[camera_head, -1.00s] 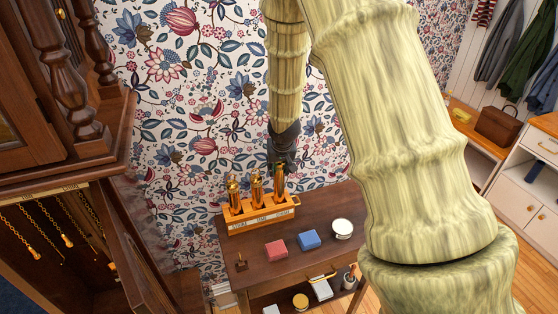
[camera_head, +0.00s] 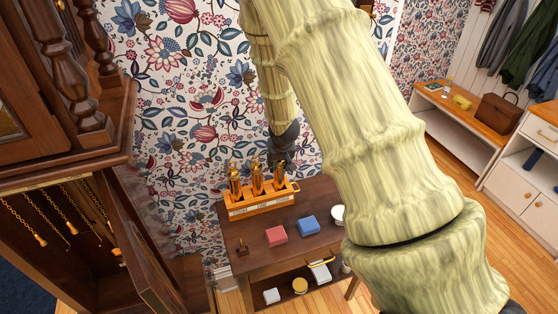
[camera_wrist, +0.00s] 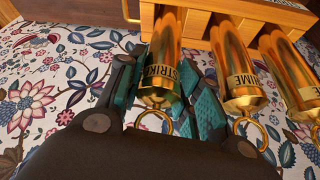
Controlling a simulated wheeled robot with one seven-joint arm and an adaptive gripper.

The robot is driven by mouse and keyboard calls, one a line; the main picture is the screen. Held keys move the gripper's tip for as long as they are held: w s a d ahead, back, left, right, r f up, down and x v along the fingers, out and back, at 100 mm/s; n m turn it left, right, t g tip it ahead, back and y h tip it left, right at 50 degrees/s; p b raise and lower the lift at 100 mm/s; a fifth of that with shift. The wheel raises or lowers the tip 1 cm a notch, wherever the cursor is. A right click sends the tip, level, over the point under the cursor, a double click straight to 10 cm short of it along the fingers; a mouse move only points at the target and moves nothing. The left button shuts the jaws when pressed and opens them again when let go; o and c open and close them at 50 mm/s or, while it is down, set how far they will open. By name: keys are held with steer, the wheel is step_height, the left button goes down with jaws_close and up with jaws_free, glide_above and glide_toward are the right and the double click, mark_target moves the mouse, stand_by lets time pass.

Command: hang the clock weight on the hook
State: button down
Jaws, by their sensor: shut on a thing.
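The brass weight marked STRIKE (camera_wrist: 158,80) stands in the wooden rack (camera_wrist: 270,12), its ring towards the bottom of the wrist view. My gripper (camera_wrist: 164,66) is shut on it, with one teal pad on each side. Two more brass weights, the middle one (camera_wrist: 236,75) and the end one (camera_wrist: 290,75), stand beside it. Chains with brass hooks (camera_head: 41,240) hang inside the open clock case (camera_head: 20,275) at the left.
The rack stands on a dark side table (camera_head: 265,262) against the papered wall. A red box (camera_head: 276,236), a blue box (camera_head: 308,226) and a white round tin (camera_head: 338,214) lie on it. The case door (camera_head: 150,270) stands open between the clock and the table.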

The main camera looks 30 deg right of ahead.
steer(key=shift+f, duration=0.1)
steer(key=c, duration=1)
jaws_free()
steer(key=shift+f+b, duration=0.15)
steer(key=shift+b, duration=0.25)
steer(key=shift+a+b+v, duration=0.2)
steer(key=shift+b+v, duration=1.35)
steer(key=shift+v, duration=3.95)
